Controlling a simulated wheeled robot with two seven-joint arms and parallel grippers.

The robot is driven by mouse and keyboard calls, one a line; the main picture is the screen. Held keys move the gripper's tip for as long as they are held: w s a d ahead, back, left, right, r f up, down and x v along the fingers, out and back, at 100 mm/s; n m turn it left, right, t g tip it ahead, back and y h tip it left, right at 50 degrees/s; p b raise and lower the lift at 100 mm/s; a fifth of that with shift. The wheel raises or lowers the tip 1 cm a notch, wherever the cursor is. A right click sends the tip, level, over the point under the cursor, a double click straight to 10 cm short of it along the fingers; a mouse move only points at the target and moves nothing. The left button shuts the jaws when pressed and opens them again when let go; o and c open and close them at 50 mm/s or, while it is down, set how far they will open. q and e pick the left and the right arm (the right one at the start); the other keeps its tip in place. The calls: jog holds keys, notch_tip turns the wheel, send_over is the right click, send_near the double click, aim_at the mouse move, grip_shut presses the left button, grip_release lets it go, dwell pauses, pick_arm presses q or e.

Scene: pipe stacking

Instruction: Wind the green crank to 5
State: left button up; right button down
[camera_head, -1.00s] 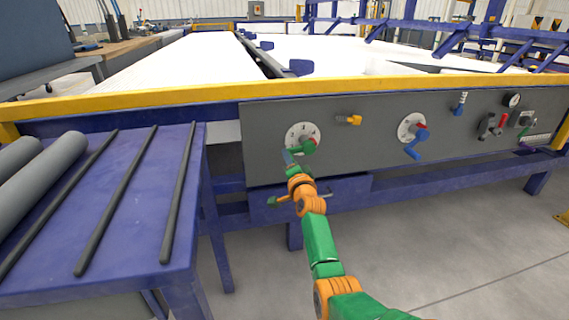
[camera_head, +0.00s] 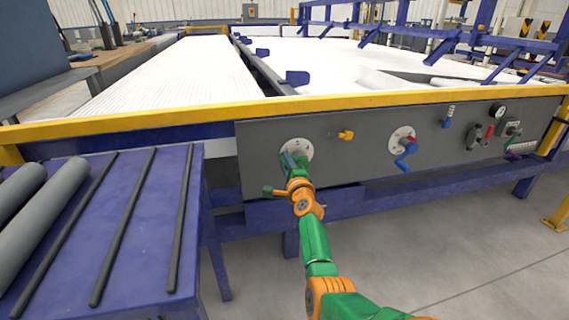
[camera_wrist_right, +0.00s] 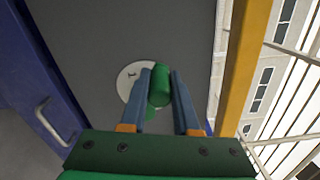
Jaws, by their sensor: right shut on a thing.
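The green crank sits on a white numbered dial (camera_head: 297,147) on the grey panel. In the head view my right gripper (camera_head: 291,161) covers most of the crank and the lower part of the dial. In the right wrist view the crank's green handle (camera_wrist_right: 160,88) stands between my two blue-grey fingers, which are shut on it. Part of the dial (camera_wrist_right: 129,76) shows behind them with one dark mark. The number the crank points at cannot be read. My left gripper is not in view.
A blue table (camera_head: 145,215) with dark rails and grey pipes (camera_head: 47,205) stands at left. Floor in front is clear at right.

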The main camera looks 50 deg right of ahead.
dwell(0.5)
jog(key=c, duration=0.6)
grip_release()
jog(key=shift+s, duration=0.1)
jog(key=shift+c, duration=0.2)
jog(key=shift+r, duration=0.1)
jog(key=shift+s+a+r+p, duration=0.1)
jog(key=shift+s+a+p, duration=0.15)
jog(key=shift+p, duration=0.25)
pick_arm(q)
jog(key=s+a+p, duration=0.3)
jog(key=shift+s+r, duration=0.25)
pick_arm(e)
jog(key=v, duration=0.6)
jog(key=shift+s, duration=0.25)
